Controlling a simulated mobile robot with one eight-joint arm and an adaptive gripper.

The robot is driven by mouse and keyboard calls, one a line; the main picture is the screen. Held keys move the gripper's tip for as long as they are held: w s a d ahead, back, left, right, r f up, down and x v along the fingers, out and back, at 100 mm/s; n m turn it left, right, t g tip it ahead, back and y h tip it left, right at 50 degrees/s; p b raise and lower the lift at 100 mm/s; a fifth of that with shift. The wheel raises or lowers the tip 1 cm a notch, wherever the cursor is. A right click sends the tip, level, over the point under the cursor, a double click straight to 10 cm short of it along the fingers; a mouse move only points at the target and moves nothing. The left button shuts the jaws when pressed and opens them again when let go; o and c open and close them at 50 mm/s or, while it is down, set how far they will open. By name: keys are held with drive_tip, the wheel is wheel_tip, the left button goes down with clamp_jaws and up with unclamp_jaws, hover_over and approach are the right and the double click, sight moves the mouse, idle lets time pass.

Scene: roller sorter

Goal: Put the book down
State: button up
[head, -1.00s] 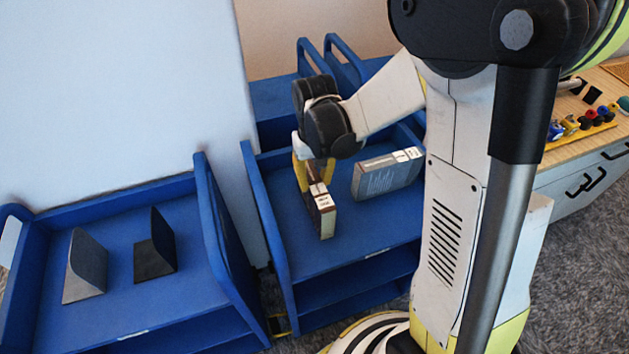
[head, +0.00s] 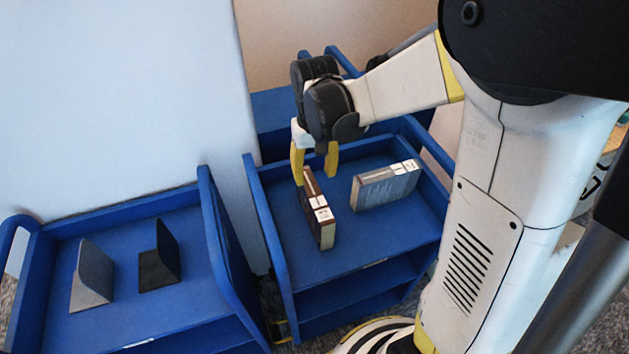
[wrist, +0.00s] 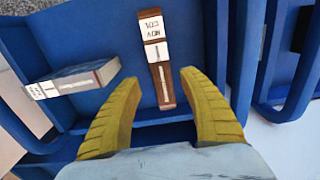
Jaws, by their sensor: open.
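A brown book (head: 318,212) with a white spine label stands upright on the top shelf of the right blue cart (head: 385,228). In the wrist view the same brown book (wrist: 159,62) lies ahead of and between my fingers, with clear gaps on both sides. My gripper (head: 315,178) is open, its yellow fingers just above and behind the book. My gripper also shows in the wrist view (wrist: 160,95), with its fingers wide apart and nothing held. A second, grey book (head: 385,188) stands on the same shelf to the right, apart from the brown one.
A left blue cart (head: 60,325) holds two bookends, one grey (head: 92,278) and one black (head: 158,262). Raised side walls edge both carts. A white panel (head: 120,90) stands behind them. Free shelf surface lies between and in front of the two books.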

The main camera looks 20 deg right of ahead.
drive_tip(key=s+r+t+p, duration=0.1)
drive_tip(key=s+r+t, duration=0.6)
drive_tip(key=s+r, duration=0.5)
drive_tip(key=shift+s+d+r, duration=0.15)
drive_tip(key=shift+s+r, duration=0.25)
drive_tip(key=shift+r, duration=0.1)
